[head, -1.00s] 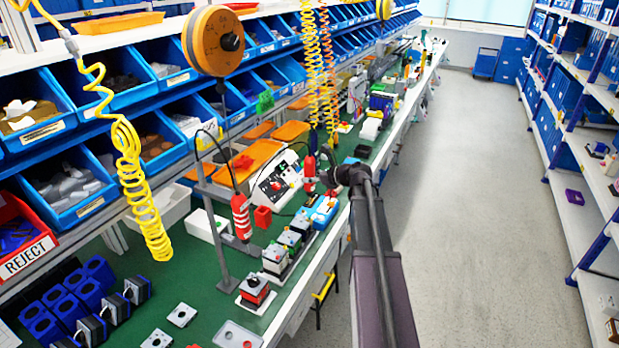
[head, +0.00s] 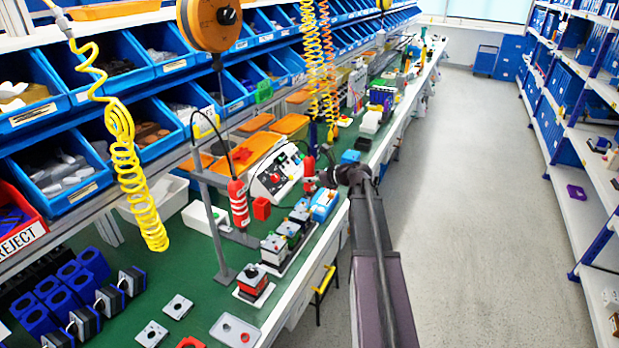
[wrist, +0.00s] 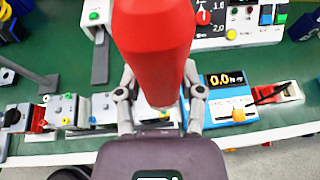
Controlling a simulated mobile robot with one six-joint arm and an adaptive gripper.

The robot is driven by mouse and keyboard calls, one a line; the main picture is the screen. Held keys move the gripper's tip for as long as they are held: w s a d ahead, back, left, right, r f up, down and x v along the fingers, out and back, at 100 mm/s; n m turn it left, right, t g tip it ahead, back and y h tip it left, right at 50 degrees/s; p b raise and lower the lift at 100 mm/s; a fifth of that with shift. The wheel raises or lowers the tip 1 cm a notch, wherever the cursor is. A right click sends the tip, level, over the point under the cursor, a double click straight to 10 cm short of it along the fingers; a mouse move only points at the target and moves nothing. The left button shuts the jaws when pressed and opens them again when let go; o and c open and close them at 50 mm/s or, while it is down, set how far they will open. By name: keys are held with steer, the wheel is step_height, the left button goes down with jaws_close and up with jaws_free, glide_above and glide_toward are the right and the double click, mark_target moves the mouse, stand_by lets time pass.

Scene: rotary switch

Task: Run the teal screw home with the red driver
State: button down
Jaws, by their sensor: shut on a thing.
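The red driver (wrist: 153,45) fills the top middle of the wrist view, upright between the two fingers of my gripper (wrist: 160,100). My gripper is shut on it. In the head view the held driver (head: 309,166) shows small beside my gripper (head: 328,178), over the bench's front part. Its tip is hidden. A row of small switch blocks (wrist: 68,108) with coloured screw heads lies left of the driver in the wrist view; the row also shows in the head view (head: 274,246). I cannot tell which head is the teal screw.
A blue device with a 0.0 display (wrist: 228,90) stands right of the driver. A second red driver (head: 238,203) hangs by a grey stand (head: 215,220). A control box (head: 277,175) stands behind. Yellow coiled hoses (head: 130,165) hang over the green bench. The aisle floor is clear.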

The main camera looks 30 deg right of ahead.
steer(key=c, duration=1)
jaws_free()
steer(key=shift+c, duration=0.2)
jaws_close()
